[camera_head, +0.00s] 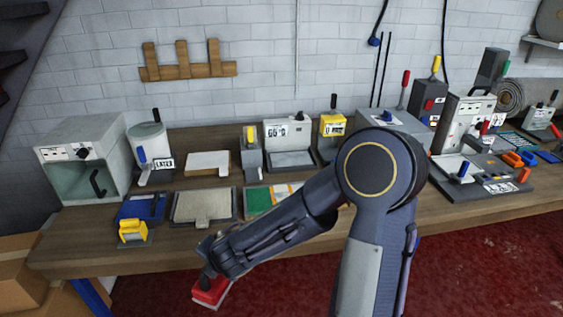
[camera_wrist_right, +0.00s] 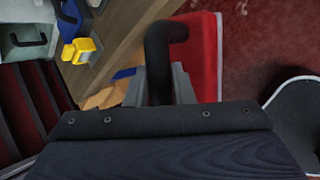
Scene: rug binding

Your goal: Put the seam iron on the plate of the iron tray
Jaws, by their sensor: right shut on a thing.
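The seam iron, a red block with a pale sole edge and a black handle, hangs in front of the bench in the head view (camera_head: 212,291). My right gripper (camera_head: 209,272) is shut on its handle, above the floor and below the bench top. In the right wrist view the black handle (camera_wrist_right: 160,60) stands between the fingers, with the red body (camera_wrist_right: 205,50) beyond. A dark-rimmed tray with a pale grey plate (camera_head: 204,206) lies at the bench front and may be the iron tray; I cannot be certain. My left gripper is not in view.
On the bench (camera_head: 180,258), a yellow block (camera_head: 132,230) and a blue tray (camera_head: 140,207) sit left of the pale plate. A green-and-white tray (camera_head: 262,198) lies right of it. A grey oven-like box (camera_head: 85,158) stands at far left. Cardboard boxes (camera_head: 25,275) are below.

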